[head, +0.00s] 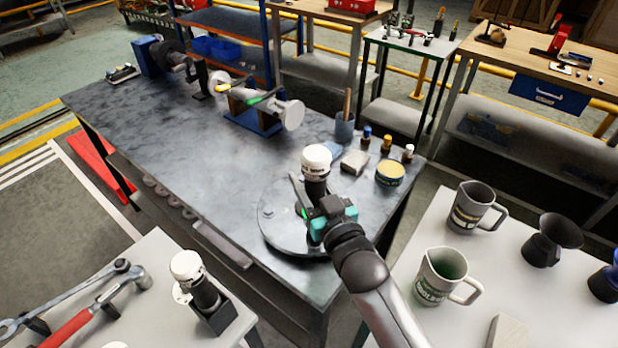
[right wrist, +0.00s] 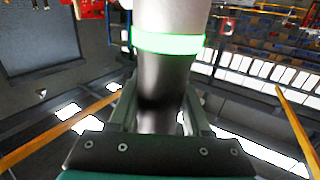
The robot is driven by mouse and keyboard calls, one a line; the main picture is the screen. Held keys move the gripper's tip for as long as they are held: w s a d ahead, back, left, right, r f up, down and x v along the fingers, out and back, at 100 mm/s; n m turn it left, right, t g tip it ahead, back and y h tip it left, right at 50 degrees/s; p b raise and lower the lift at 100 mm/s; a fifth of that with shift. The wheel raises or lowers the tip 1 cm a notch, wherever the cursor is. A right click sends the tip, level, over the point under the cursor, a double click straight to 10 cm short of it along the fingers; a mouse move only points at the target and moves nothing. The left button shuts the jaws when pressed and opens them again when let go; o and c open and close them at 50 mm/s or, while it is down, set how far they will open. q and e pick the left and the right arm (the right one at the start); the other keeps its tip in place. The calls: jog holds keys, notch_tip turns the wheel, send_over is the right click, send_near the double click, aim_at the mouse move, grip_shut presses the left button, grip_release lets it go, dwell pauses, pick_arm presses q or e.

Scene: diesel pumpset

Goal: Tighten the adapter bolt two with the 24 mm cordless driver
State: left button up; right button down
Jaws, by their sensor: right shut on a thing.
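My right gripper (head: 312,198) is shut on a cordless driver (head: 316,160) with a white cap and dark body, held roughly upright over a round metal disc (head: 275,235). The right wrist view shows the driver (right wrist: 165,95) between the fingers, with a lit green ring. Its size marking is unreadable. The driver's lower end is hidden, so I cannot tell whether it touches a bolt. A small bolt-like spot (head: 268,212) shows on the disc's left part; I cannot tell which bolt is number two. My left gripper is not in view.
A second white-capped driver (head: 188,266) stands in a holder on the left table, near wrenches (head: 85,310). A shaft assembly (head: 262,105) stands farther back on the dark bench (head: 170,130). A tin (head: 390,172) and small bottles are right of the disc. Mugs (head: 443,275) stand at right.

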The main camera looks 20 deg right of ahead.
jog(key=shift+r+p, duration=0.3)
jog(key=shift+p, duration=0.15)
jog(key=shift+f, duration=0.45)
dwell(0.9)
jog(key=shift+f, duration=0.25)
dwell(0.6)
